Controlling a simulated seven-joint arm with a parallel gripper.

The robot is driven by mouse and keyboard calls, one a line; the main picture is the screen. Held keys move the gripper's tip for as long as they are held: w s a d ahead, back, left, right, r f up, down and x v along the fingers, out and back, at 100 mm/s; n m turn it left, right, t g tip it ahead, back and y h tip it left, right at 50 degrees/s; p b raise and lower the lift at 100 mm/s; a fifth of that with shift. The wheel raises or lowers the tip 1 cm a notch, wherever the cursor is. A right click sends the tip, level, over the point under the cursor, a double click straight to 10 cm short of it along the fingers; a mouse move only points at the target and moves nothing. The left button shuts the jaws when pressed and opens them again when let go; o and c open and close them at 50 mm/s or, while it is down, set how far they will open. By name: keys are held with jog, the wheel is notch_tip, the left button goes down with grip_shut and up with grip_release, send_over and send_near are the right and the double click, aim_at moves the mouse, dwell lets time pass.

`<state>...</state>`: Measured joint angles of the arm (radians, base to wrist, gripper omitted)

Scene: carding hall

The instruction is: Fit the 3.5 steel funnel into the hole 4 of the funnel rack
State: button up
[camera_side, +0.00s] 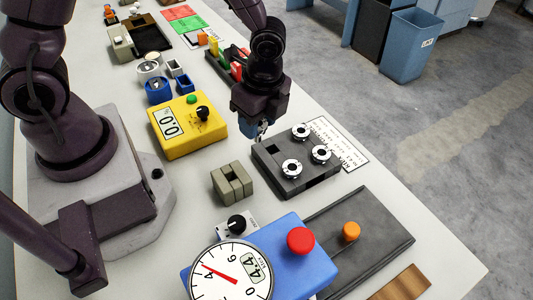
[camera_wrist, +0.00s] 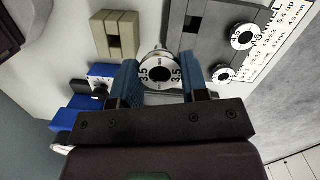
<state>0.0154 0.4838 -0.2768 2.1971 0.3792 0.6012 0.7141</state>
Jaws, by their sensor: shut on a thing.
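My gripper (camera_wrist: 159,82) is shut on the 3.5 steel funnel (camera_wrist: 160,60), a round silver ring with a dark centre hole and "3.5" marks, between its two blue fingers. In the side view my gripper (camera_side: 262,130) hangs at the upper left edge of the funnel rack, and the funnel is mostly hidden there. The dark grey funnel rack (camera_side: 274,169) lies on the table with three silver funnels on it. In the wrist view the rack (camera_wrist: 207,35) is to the right of the held funnel, with a funnel marked 4.5 (camera_wrist: 242,36). I cannot read hole numbers.
An olive slotted block (camera_side: 232,182) stands left of the rack. A yellow meter (camera_side: 183,130) is beyond it, and a blue dial gauge (camera_side: 277,254) with a red button is in front. A printed sheet (camera_side: 340,147) lies beside the rack. A dark tray (camera_side: 375,235) is at the right.

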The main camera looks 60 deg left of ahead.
aim_at(273, 141)
jog(key=shift+m+t, duration=0.3)
jog(key=shift+m, duration=0.1)
jog(key=shift+w+a+f, duration=0.15)
jog(key=shift+w+f, duration=0.5)
jog(key=shift+f, duration=0.7)
jog(key=shift+w+a+f, duration=0.15)
jog(key=shift+w+f, duration=0.55)
jog(key=shift+f, duration=0.65)
jog(key=shift+w+a+f, duration=0.15)
jog(key=shift+w+f, duration=0.5)
jog(key=shift+f, duration=0.7)
jog(key=shift+f, duration=0.1)
jog(key=shift+f, duration=0.25)
jog(key=o, duration=0.9)
jog(key=shift+o, duration=0.2)
